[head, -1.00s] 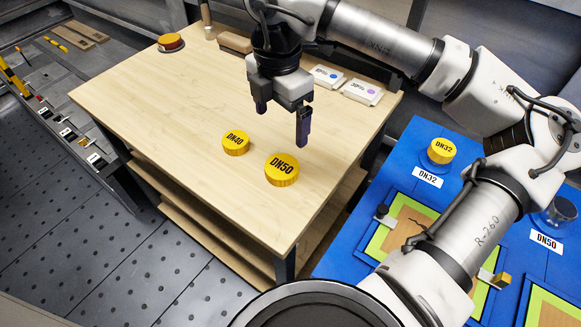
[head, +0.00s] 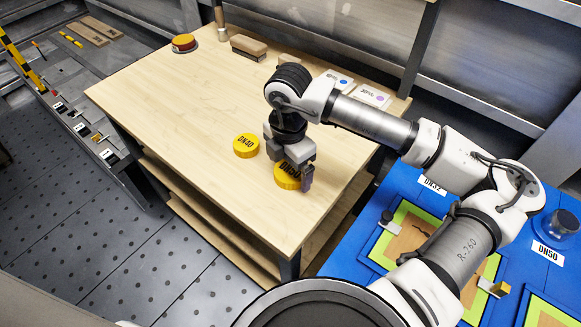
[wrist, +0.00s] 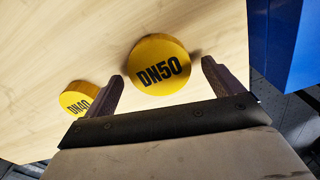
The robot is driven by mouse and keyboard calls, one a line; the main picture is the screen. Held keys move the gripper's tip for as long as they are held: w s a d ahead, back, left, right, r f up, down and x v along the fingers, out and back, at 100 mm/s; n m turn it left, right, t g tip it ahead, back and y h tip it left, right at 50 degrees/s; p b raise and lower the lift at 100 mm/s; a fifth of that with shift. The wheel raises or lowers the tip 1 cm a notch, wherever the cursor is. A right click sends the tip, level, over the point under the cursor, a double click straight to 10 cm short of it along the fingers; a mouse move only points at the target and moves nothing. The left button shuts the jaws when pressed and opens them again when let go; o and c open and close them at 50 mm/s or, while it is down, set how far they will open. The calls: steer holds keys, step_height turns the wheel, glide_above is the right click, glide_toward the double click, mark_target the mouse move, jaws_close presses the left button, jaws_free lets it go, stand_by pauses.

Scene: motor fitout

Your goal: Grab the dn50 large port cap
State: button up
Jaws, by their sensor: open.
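The yellow DN50 cap (head: 288,178) lies flat on the wooden table, label up, partly hidden behind my gripper in the head view. My gripper (head: 292,175) is low over the table at this cap. In the wrist view the DN50 cap (wrist: 159,66) shows whole, just ahead of and between the two dark fingers of my open gripper (wrist: 161,83). No contact between fingers and cap is visible. The smaller yellow DN40 cap (head: 246,146) lies to the left, and it also shows in the wrist view (wrist: 77,98) just outside the left finger.
The wooden table (head: 190,110) is clear to the left. A blue board (head: 400,190) with a DN50 spot (head: 547,251) is at right.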

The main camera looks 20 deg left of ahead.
steer(key=shift+f, duration=0.4)
steer(key=shift+c, duration=0.3)
steer(key=c, duration=0.9)
steer(key=shift+c, duration=0.3)
steer(key=shift+r, duration=0.15)
